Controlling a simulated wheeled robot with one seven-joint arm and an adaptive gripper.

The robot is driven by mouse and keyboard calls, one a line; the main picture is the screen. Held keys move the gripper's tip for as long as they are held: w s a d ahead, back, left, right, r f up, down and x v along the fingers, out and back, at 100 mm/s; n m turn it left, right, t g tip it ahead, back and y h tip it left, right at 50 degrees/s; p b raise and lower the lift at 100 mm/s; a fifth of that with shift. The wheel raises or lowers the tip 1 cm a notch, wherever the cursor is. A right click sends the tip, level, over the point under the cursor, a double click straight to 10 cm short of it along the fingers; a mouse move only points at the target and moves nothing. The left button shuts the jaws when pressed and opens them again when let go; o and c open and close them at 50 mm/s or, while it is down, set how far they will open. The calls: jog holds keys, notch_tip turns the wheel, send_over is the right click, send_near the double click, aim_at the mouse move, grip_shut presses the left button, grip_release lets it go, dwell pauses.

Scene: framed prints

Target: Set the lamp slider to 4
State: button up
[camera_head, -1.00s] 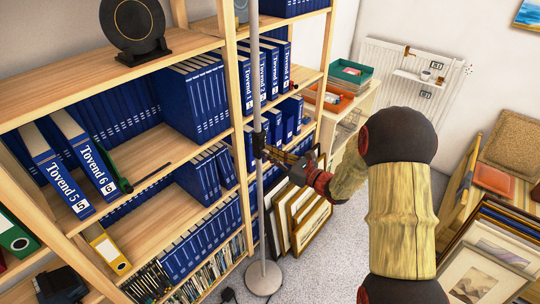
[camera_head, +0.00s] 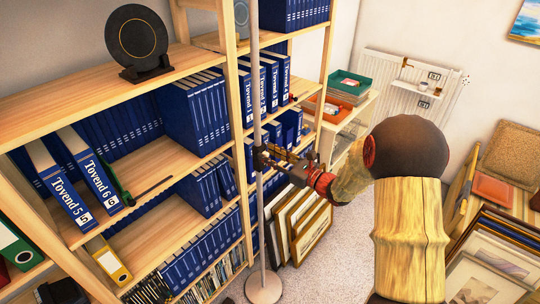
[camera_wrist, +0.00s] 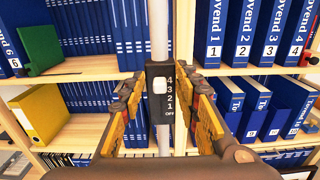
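The lamp's slider is a black box (camera_wrist: 160,118) on a thin grey upright pole (camera_wrist: 159,30). Its white knob (camera_wrist: 160,86) sits in the upper part of the box, beside the 4 and 3 marks. The marks run 4, 3, 2, 1, OFF from top to bottom. My gripper (camera_wrist: 165,92) is open, with one finger left and one right of the box, and a gap shows on each side. In the head view my gripper (camera_head: 276,159) reaches the pole from the right, and the knob is too small to make out. The lamp's round base (camera_head: 263,288) stands on the floor.
A wooden shelf (camera_head: 190,58) with blue binders stands close behind the pole. Framed prints (camera_head: 305,225) lean against the shelf end, and more frames (camera_head: 490,265) stand at the right. A yellow binder (camera_wrist: 40,113) shows at left in the wrist view.

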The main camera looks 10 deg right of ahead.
jog(key=v, duration=1.2)
dwell(0.4)
